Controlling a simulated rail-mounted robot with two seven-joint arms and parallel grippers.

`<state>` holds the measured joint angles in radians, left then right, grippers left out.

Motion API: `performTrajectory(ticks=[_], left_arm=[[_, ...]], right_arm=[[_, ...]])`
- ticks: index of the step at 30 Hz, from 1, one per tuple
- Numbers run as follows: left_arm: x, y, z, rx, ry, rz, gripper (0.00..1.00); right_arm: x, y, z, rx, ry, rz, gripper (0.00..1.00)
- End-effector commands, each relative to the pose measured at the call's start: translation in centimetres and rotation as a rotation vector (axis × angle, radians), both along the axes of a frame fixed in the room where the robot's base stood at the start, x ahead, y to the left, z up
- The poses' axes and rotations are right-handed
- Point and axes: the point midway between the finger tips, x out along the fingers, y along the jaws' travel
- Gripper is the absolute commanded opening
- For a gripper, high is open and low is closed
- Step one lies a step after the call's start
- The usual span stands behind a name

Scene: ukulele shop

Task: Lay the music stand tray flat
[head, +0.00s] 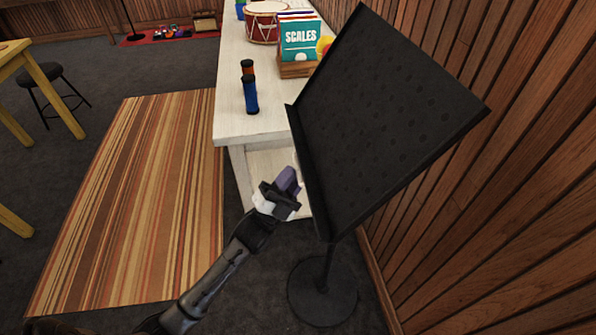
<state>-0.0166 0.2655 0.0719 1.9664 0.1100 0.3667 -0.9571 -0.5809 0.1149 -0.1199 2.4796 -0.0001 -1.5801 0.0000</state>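The music stand has a large black tray (385,120) with a perforated face. The tray is steeply tilted, with a lip (310,175) along its near left edge. A thin black post (327,265) joins it to a round base (322,292) on the floor. My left gripper (289,181), with purple finger parts, is just left of the lip. I cannot tell whether it touches the lip, or whether the fingers are open or shut. My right gripper is not in view.
A white table (232,110) stands behind and left of the tray, bearing blue and orange shakers (250,94), a box of books (298,45) and a drum (266,22). A wood-panelled wall (500,200) is close on the right. A striped rug (135,200) lies clear at left.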

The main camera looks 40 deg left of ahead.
Motion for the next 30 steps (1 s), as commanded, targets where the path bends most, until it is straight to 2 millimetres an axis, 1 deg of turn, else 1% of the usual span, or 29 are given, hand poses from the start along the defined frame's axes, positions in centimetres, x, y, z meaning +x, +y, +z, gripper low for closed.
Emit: performTrajectory(ticks=[3, 7, 19, 26, 30], left_arm=[[0.9, -0.1, 0.8, 0.0, -0.002, 0.0, 0.22], [1.5, -0.2, 1.3, 0.0, -0.001, 0.001, 0.22], [1.7, -0.2, 1.6, 0.0, 0.001, 0.0, 0.22], [1.7, -0.2, 1.6, 0.0, 0.001, 0.0, 0.0], [1.7, -0.2, 1.6, -0.001, 0.0, 0.001, 0.0]], right_arm=[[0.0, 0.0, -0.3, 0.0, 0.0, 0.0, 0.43], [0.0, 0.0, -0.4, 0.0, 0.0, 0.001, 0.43], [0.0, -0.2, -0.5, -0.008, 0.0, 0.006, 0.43], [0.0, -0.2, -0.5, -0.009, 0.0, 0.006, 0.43], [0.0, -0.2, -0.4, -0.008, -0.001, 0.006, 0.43]])
